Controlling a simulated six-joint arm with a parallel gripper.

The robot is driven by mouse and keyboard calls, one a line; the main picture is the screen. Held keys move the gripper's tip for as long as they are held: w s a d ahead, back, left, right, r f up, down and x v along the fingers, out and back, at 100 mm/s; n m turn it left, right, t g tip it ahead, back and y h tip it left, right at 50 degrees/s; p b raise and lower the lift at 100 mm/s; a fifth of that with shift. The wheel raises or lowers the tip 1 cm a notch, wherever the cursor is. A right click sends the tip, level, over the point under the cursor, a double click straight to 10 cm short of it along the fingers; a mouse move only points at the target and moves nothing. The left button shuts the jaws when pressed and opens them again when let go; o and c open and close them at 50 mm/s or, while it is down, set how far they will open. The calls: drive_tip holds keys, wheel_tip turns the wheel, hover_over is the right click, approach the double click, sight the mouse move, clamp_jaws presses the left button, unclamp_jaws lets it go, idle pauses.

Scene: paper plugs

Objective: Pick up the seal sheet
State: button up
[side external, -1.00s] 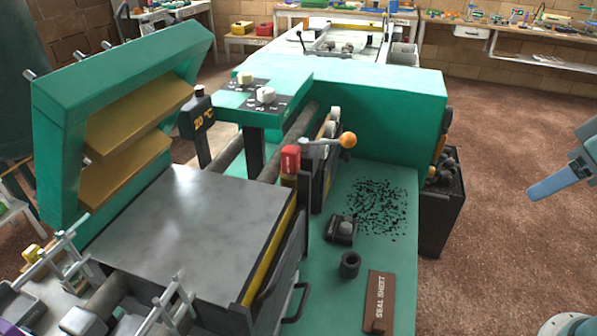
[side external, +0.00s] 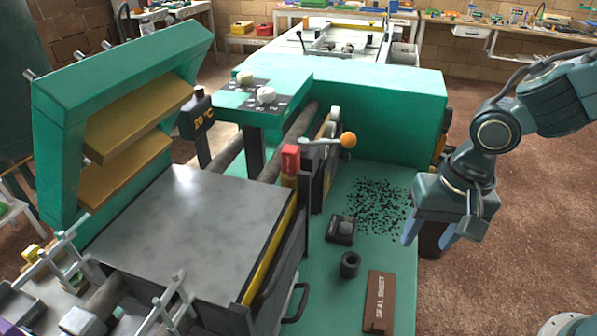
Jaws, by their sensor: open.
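The seal sheet (side external: 379,301) is a flat brown rectangle with "SEAL SHEET" lettered along it. It lies on the green bed of the machine (side external: 345,298), near the bottom of the side view, right of centre. My gripper (side external: 424,236) is open and empty, fingers pointing down. It hangs above and to the right of the sheet, near the right edge of the green bed. It appears apart from the sheet.
A black ring (side external: 350,264) and a small dark block (side external: 342,229) stand on the bed near the sheet. Black specks (side external: 376,203) are scattered behind them. A lever with an orange knob (side external: 348,140) juts out further back. A grey plate (side external: 190,228) lies to the left.

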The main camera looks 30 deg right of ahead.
drive_tip(key=a+f+m+g, duration=0.1)
drive_tip(key=a+f+m, duration=0.1)
drive_tip(key=a+f, duration=0.3)
wheel_tip(320, 180, down, 2)
drive_tip(key=shift+s+a+f+h, duration=0.15)
drive_tip(key=shift+s+a+h, duration=0.15)
drive_tip(key=shift+s+a, duration=0.1)
drive_tip(key=shift+f, duration=0.15)
hover_over(380, 322)
drive_tip(key=shift+s+a+f, duration=0.1)
drive_tip(key=shift+f, duration=4.05)
drive_tip(key=shift+f, duration=0.1)
drive_tip(key=shift+f, duration=2.5)
drive_tip(key=shift+c, duration=0.2)
drive_tip(key=c, duration=1)
